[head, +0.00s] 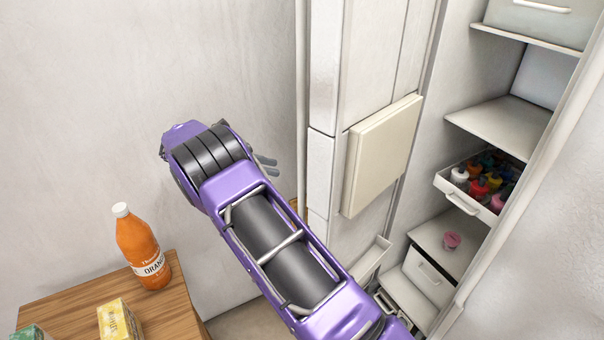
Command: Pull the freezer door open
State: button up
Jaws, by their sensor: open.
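My gripper (268,166) shows as two grey fingers at the far end of my purple arm, left of a tall white unit (322,90). The fingers are open, with a small gap and nothing visible between them. The arm hides much of the gripper. The white unit has narrow upright panels and a raised cream square panel (382,155) on its face. I cannot tell which panel is the freezer door, and no freezer handle is clear. The fingers look apart from the unit, but their distance from it is hard to judge.
At lower left, a wooden table (75,296) holds an orange juice bottle (139,245) and a yellow carton (119,321).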

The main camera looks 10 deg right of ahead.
aim_at(302, 173)
jog(key=x, duration=1)
jog(key=shift+a, duration=0.1)
jog(key=shift+c, duration=0.2)
grip_shut()
dwell(0.9)
